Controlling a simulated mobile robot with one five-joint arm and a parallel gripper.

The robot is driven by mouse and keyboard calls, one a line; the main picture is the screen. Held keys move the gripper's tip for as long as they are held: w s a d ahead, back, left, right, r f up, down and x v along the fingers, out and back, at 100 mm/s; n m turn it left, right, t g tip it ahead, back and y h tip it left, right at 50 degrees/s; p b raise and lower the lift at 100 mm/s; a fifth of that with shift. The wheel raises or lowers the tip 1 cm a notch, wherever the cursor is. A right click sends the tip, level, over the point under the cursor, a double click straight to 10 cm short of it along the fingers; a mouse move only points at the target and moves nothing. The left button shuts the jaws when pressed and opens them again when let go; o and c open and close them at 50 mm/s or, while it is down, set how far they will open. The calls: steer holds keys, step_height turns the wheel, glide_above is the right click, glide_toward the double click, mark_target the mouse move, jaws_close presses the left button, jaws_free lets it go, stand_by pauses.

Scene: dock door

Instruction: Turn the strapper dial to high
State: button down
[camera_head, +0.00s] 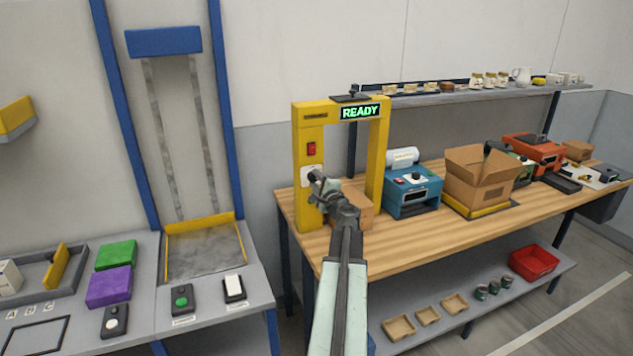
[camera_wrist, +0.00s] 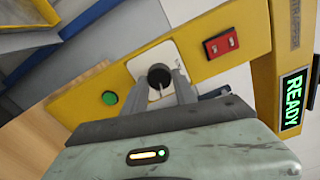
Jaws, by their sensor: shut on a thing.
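The strapper (camera_head: 380,150) is a yellow arch on the wooden bench, with a lit green READY sign (camera_head: 360,112) on its top bar. Its dial (camera_wrist: 160,77) is a black round knob with a pale pointer line, on a white plate (camera_wrist: 143,66) on the yellow post. My gripper (camera_wrist: 170,84) is shut on the dial, with a finger on either side of the knob. In the head view my gripper (camera_head: 318,178) reaches the left post and hides most of the dial. The marks around the dial are too small to read.
A red switch (camera_wrist: 221,42) and a green button (camera_wrist: 109,98) sit on the same post, either side of the dial. A cardboard box (camera_head: 357,205) stands inside the arch. A blue machine (camera_head: 412,192) and an open carton (camera_head: 480,180) stand to the right.

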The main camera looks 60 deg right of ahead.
steer(key=shift+m, duration=1.5)
steer(key=c, duration=1)
jaws_free()
steer(key=shift+s, duration=0.1)
steer(key=v, duration=0.7)
steer(key=shift+s+a, duration=0.2)
steer(key=shift+s, duration=0.1)
steer(key=shift+w+f, duration=0.1)
